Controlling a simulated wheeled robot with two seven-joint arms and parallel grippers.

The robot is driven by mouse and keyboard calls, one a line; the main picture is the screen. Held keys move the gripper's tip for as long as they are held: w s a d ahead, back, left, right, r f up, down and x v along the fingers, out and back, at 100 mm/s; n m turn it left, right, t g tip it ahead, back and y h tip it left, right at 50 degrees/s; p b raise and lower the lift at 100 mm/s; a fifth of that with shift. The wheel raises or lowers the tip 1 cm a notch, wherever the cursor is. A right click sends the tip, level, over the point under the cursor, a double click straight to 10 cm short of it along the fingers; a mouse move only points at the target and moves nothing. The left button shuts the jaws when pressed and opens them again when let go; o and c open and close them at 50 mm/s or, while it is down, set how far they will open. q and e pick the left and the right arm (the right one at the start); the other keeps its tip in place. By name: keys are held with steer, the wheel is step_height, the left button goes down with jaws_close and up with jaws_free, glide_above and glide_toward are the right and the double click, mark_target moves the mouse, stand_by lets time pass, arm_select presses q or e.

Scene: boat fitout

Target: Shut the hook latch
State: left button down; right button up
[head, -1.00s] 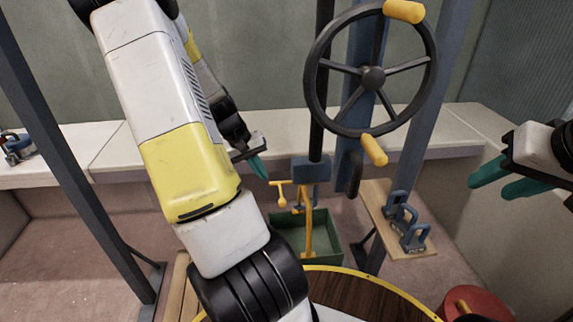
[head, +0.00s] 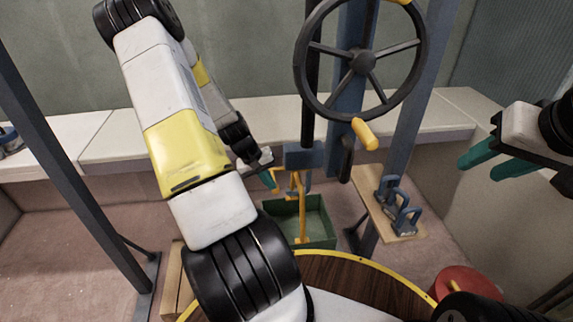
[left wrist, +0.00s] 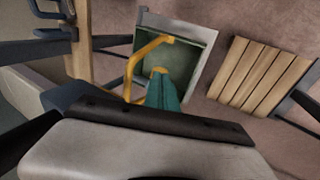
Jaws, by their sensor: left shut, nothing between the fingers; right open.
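The hook latch appears as a blue block (head: 303,155) on the dark post below the wheel, with a yellow bar (head: 301,215) hanging down and a short yellow arm to its left. My left gripper (head: 268,180) is shut and empty, its teal fingertips beside this short arm. In the left wrist view the fingers (left wrist: 163,92) point at a yellow knob (left wrist: 159,71), with the bent yellow bar (left wrist: 131,75) to their left. I cannot tell if they touch the knob. My right gripper (head: 490,160) is open and empty at the right, far from the latch.
A spoked handwheel (head: 362,62) with yellow grips stands above the latch. A green bin (head: 322,225) is on the floor below. A wooden shelf (head: 372,205) with blue shackles is to the right. A round wooden table (head: 350,280) is in front, with a red drum (head: 465,285) beside it.

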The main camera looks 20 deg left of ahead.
arm_select(q)
steer(key=shift+s+a+f, duration=0.1)
steer(key=shift+f, duration=0.05)
steer(key=w+d+f+t+h, duration=0.2)
steer(key=d+f+t+h, duration=0.1)
steer(key=f+t+h, duration=0.4)
steer(key=shift+w+d+f+h, duration=0.15)
steer(key=shift+d+f+h, duration=0.2)
steer(key=shift+f+h, duration=1.7)
steer(key=shift+w+d+f+y, duration=0.1)
steer(key=shift+d+f+y, duration=0.05)
steer(key=shift+f+y, duration=0.25)
